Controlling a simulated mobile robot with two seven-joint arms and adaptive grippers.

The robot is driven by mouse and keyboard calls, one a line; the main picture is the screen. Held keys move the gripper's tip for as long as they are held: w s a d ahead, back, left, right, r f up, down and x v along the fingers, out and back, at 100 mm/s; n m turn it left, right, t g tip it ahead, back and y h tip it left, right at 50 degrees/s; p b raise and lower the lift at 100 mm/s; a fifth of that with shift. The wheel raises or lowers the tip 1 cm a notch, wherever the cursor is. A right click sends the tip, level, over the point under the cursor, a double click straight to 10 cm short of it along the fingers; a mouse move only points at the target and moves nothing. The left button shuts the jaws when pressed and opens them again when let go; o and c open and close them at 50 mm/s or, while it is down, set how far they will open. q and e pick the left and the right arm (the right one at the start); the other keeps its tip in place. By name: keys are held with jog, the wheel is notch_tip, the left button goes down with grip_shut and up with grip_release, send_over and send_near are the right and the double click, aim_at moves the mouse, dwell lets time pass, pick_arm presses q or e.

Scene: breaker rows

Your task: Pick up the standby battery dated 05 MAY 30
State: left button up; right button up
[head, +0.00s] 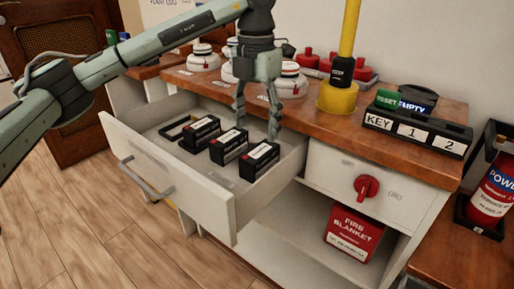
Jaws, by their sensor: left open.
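My left gripper (257,130) is open and points down over the back of the drawer, behind the middle and right batteries. Nothing shows between its fingers. My right gripper is not in view.
White round detectors (291,80), a yellow post base (337,97) and a black key rack (415,133) stand on the wooden counter. A red fire blanket box (354,232) sits on the shelf below.

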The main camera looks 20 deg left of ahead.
aim_at(260, 151)
pick_arm(q)
notch_tip(260, 151, down, 2)
jog(key=shift+s+d+f, duration=0.1)
jog(key=shift+f, duration=0.1)
jog(key=f, duration=0.5)
jog(key=shift+d+f, duration=0.1)
jog(key=shift+d, duration=0.25)
grip_shut()
